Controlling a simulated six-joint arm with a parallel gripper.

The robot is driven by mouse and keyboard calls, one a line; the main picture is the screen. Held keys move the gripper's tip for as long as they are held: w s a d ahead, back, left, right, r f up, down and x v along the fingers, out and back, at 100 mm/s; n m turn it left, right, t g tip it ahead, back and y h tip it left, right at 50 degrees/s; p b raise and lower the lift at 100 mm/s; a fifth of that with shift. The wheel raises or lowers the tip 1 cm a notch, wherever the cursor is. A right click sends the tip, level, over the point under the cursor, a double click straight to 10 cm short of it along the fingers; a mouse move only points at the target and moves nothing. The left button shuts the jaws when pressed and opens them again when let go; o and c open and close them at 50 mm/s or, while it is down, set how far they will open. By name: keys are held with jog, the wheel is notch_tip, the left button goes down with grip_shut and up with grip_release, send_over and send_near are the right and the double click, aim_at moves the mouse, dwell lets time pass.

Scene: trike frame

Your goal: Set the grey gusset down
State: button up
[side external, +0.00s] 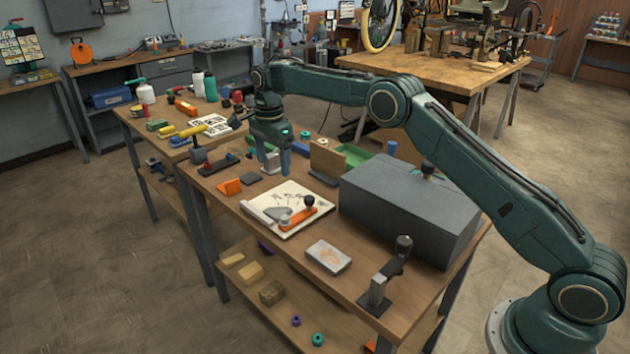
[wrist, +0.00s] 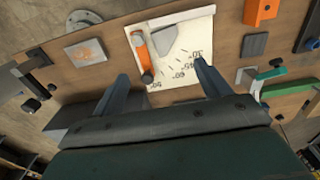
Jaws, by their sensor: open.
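The grey gusset (side external: 277,214) lies flat on the white angle board (side external: 300,228), beside the orange bar (side external: 298,221) with its black knob. In the wrist view the gusset (wrist: 172,38) is a pale grey tapered plate right of the orange bar (wrist: 139,50), on the board marked with angles (wrist: 201,40). My gripper (side external: 272,170) points down beyond the board in the side view. In the wrist view its two fingers (wrist: 160,71) are spread wide with nothing between them. The gusset is clear of both fingers.
A large dark grey block (side external: 405,205) stands right of the board. A flat grey plate with an orange mark (side external: 328,257) and a black upright clamp (side external: 386,277) are near the front edge. An orange piece (side external: 229,187) and a brown upright block (side external: 326,158) stand near my gripper.

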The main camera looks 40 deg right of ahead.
dwell(0.4)
jog(key=s+d+r+n+t, duration=0.1)
jog(key=s+r+n+t, duration=0.2)
jog(key=s+r+n, duration=1.15)
jog(key=s+n+t, duration=0.2)
jog(key=s+n, duration=0.1)
jog(key=s, duration=2.8)
jog(key=shift+s+d+f+t, duration=0.2)
jog(key=shift+s+d+t, duration=0.1)
jog(key=shift+s+d, duration=0.1)
jog(key=shift+n, duration=0.25)
